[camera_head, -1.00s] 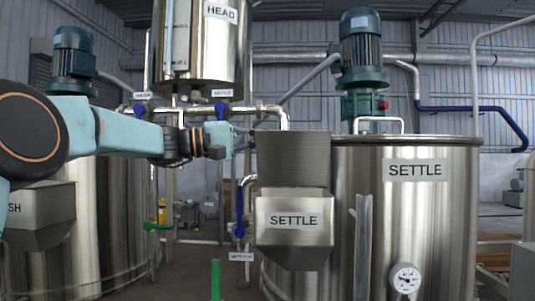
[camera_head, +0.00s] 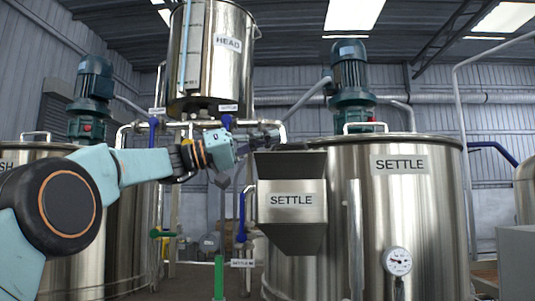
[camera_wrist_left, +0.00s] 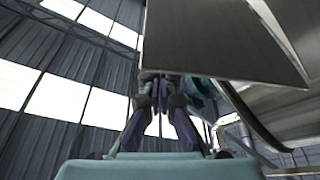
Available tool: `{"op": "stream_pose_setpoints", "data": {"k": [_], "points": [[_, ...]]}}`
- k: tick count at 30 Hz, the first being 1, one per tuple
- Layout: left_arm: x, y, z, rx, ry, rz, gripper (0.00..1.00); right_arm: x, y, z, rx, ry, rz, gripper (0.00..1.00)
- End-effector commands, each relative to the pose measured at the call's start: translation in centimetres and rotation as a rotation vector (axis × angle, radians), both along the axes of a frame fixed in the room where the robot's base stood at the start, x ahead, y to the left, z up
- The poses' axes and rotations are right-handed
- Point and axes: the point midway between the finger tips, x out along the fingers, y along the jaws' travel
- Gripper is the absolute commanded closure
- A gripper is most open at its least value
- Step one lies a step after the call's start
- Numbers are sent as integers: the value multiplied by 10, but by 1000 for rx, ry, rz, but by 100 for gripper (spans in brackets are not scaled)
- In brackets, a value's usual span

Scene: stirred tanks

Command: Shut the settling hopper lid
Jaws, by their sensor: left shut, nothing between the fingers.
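The settling hopper (camera_head: 292,228) is a steel box with a sloped bottom and a SETTLE label, on the front of the SETTLE tank. Its lid (camera_head: 291,166) is a grey plate above the label. It stands up from the hopper and looks tilted, not flat; the exact angle is hard to tell. My left gripper (camera_head: 268,138) is shut and empty, just above and behind the lid's top edge. In the left wrist view, the gripper's fingers (camera_wrist_left: 158,88) are beside a large grey plate (camera_wrist_left: 215,40), likely the lid. Contact cannot be made out. My right gripper is not in view.
The SETTLE tank (camera_head: 415,205) with its motor (camera_head: 350,70) stands behind and right of the hopper. The HEAD tank (camera_head: 212,60) and pipes with blue valves are above and behind my arm. A vertical steel post (camera_head: 355,235) stands right of the hopper.

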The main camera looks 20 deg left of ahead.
Motion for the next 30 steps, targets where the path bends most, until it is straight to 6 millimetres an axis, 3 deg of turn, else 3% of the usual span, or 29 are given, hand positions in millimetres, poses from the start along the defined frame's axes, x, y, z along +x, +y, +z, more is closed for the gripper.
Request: {"op": "stream_pose_setpoints", "data": {"k": [1,3,15,30], "points": [[-2,0,-10,9,-31,1,100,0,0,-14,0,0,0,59],[-6,-1,-13,22,-76,0,100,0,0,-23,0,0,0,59],[-23,-7,-32,90,-308,-1,100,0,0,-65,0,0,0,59],[-31,-9,-42,91,-316,0,100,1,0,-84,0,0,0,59]]}}
